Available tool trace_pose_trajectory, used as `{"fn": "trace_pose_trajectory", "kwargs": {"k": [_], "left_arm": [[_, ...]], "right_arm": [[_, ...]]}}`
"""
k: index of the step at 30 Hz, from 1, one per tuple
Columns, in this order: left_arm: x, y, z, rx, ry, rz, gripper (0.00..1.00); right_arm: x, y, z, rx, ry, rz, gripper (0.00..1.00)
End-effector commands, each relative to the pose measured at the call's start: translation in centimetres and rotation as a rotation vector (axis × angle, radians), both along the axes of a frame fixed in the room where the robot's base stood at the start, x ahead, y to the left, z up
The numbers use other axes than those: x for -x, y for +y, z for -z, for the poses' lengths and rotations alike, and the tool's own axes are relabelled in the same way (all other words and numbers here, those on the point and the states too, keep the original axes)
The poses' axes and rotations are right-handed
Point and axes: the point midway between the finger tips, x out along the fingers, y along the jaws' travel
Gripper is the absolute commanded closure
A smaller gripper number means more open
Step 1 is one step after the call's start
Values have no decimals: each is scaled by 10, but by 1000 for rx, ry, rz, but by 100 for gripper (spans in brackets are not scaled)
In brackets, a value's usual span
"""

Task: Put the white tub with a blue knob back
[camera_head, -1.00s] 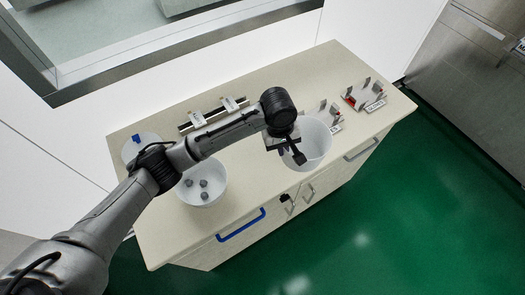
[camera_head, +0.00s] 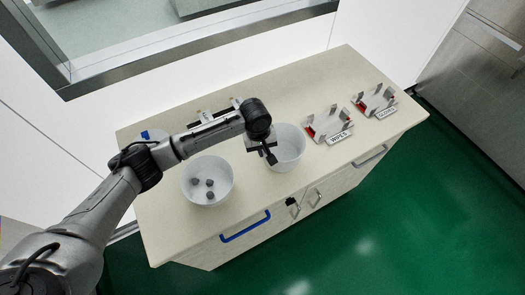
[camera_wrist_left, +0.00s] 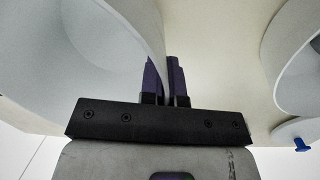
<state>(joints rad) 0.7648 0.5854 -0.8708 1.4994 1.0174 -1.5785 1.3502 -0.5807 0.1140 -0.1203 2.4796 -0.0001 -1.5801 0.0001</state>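A white round piece with a blue knob (camera_head: 146,136) sits at the table's far left end, partly hidden by my left arm; I cannot tell if it is a tub or a lid. The left wrist view shows its blue knob (camera_wrist_left: 302,145) at the lower right. An empty white tub (camera_head: 292,141) is at the middle of the table; no blue knob shows on it. My left gripper (camera_head: 268,156) is at that tub's left side, its fingers closed about the wall, as the left wrist view (camera_wrist_left: 166,82) shows. My right gripper is not in view.
A white tub with grey lumps (camera_head: 207,170) stands left of the empty tub. The WIPES holder (camera_head: 328,124) and the GLOVES holder (camera_head: 375,100) stand at the right. A metal holder behind my arm is partly hidden. The table's front edge has a blue handle (camera_head: 245,227).

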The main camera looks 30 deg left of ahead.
Motion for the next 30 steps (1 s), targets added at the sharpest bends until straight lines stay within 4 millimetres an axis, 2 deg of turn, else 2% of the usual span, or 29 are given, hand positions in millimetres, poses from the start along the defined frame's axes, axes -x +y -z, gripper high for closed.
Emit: {"fn": "trace_pose_trajectory", "kwargs": {"k": [3, 14, 23, 30], "left_arm": [[0, 0, 11, 0, -1, 0, 100], [0, 0, 13, 1, -1, 0, 100], [0, 0, 15, 0, 0, 0, 71], [0, 0, 14, -1, -1, 0, 71]], "right_arm": [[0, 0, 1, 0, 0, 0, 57], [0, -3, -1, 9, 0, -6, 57], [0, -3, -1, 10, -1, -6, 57], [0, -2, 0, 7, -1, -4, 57]]}}
